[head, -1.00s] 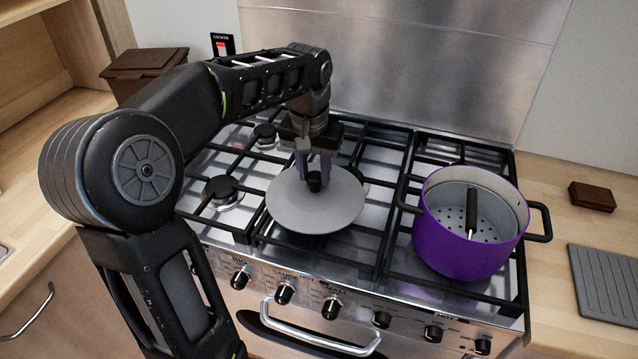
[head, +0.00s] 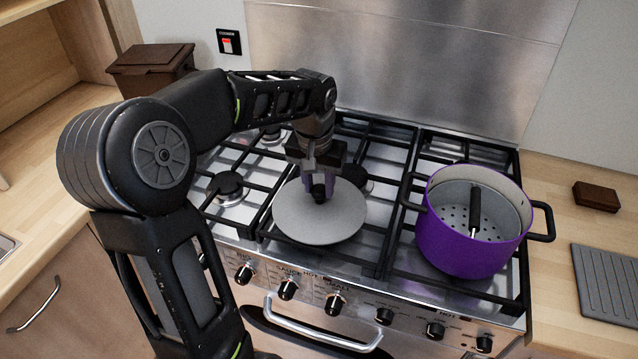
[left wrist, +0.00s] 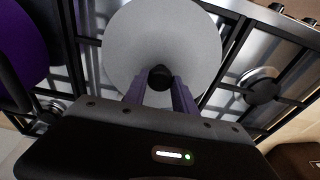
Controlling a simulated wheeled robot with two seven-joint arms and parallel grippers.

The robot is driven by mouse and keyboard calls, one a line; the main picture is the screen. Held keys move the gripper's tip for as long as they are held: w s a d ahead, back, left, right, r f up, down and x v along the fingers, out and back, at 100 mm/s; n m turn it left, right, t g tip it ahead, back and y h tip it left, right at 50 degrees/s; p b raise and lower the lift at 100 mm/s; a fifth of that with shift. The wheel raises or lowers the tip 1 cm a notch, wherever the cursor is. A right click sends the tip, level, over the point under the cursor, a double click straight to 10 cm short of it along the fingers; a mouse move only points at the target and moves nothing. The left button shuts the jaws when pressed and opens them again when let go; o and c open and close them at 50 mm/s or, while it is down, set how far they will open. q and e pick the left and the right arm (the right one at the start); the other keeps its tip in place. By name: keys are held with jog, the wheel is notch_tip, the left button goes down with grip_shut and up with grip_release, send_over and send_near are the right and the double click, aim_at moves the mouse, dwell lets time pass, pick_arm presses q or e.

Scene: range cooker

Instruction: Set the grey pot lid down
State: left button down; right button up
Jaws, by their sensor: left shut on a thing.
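The grey pot lid (head: 318,222) is a round disc with a black knob, over the middle grates of the cooker. It also shows in the left wrist view (left wrist: 160,35). My left gripper (head: 319,190) points down from above and is shut on the lid's black knob (left wrist: 160,77), with its purple fingers on either side. The lid looks roughly level and low over the grates; I cannot tell whether it touches them. My right gripper is not in view.
A purple pot (head: 465,245) with a perforated insert and a black-handled utensil stands on the right grates. The left grates around a burner (head: 228,187) are bare. A brown box (head: 150,68), a small brown block (head: 596,196) and a grey ridged tray (head: 608,280) lie on the counters.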

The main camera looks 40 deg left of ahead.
aim_at(316, 208)
pick_arm(q)
jog(key=c, duration=1)
grip_release()
jog(key=r, duration=0.4)
jog(key=s+r, duration=0.1)
jog(key=r, duration=0.7)
jog(key=shift+s+d+b, duration=0.3)
jog(key=shift+s+b, duration=0.05)
jog(key=shift+b, duration=0.05)
